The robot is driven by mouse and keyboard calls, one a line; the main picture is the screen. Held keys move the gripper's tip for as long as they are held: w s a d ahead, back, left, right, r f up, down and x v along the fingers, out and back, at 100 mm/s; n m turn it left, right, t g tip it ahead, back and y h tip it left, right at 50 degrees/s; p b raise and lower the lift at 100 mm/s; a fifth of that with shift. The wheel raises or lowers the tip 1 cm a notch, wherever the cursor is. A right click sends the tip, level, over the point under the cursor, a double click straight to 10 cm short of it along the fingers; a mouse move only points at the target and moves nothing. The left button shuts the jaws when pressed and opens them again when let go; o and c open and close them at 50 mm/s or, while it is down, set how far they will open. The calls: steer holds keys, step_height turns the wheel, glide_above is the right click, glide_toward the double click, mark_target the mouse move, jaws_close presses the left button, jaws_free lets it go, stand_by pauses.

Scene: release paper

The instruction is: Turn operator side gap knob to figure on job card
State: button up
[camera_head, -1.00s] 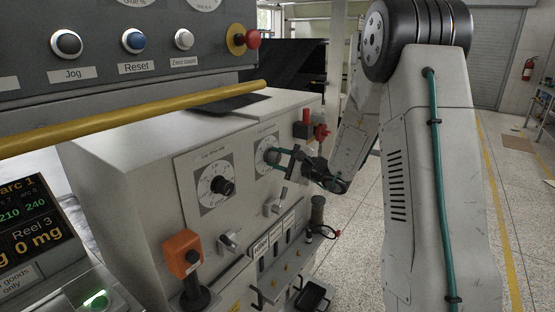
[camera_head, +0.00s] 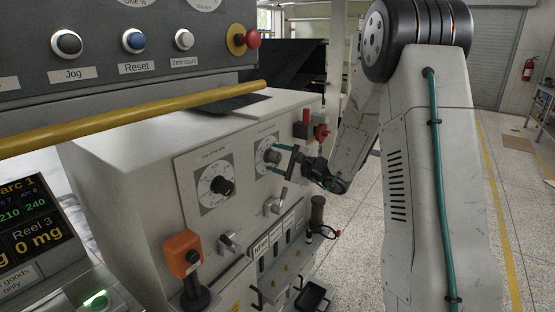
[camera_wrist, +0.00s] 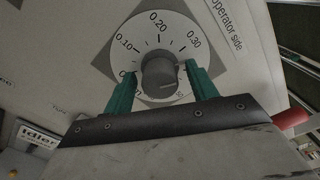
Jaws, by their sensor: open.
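The operator side gap knob (camera_wrist: 158,73) is a round dark grey knob on a white dial (camera_wrist: 139,47) marked 0.10, 0.20 and 0.30. "Operator side" is printed beside it. A pale line on the knob points towards the lower edge of the dial; its exact reading is unclear. In the head view the knob (camera_head: 271,156) is the right of two on the pale cabinet. My gripper (camera_wrist: 160,70) is open, its green fingers one on either side of the knob in the wrist view; contact cannot be told. It also shows in the head view (camera_head: 280,158). I cannot make out a job card.
A second dial with a black knob (camera_head: 222,186) is to the left. Metal handles (camera_head: 275,203) stick out below, and a red valve-like part (camera_head: 320,132) is to the right. An orange box (camera_head: 183,254) and a yellow rail (camera_head: 130,118) are nearer.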

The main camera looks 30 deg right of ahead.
steer(key=v, duration=0.7)
steer(key=shift+s+d, duration=0.25)
steer(key=shift+s, duration=0.1)
steer(key=s+a+f+n+g+y, duration=0.1)
steer(key=s+a+n+g+y, duration=0.2)
steer(key=s+a+n+g, duration=0.95)
steer(key=s+a+r+n+g+h, duration=0.1)
steer(key=s+h, duration=0.4)
steer(key=s, duration=0.6)
steer(key=s+a+r+n+g+h, duration=0.1)
steer(key=s+a+r+n+h, duration=0.2)
steer(key=s, duration=0.9)
step_height(320, 180, up, 2)
steer(key=n+h, duration=0.2)
steer(key=shift+a+r+h, duration=0.2)
steer(key=shift+r+h, duration=0.05)
steer(key=shift+h, duration=0.15)
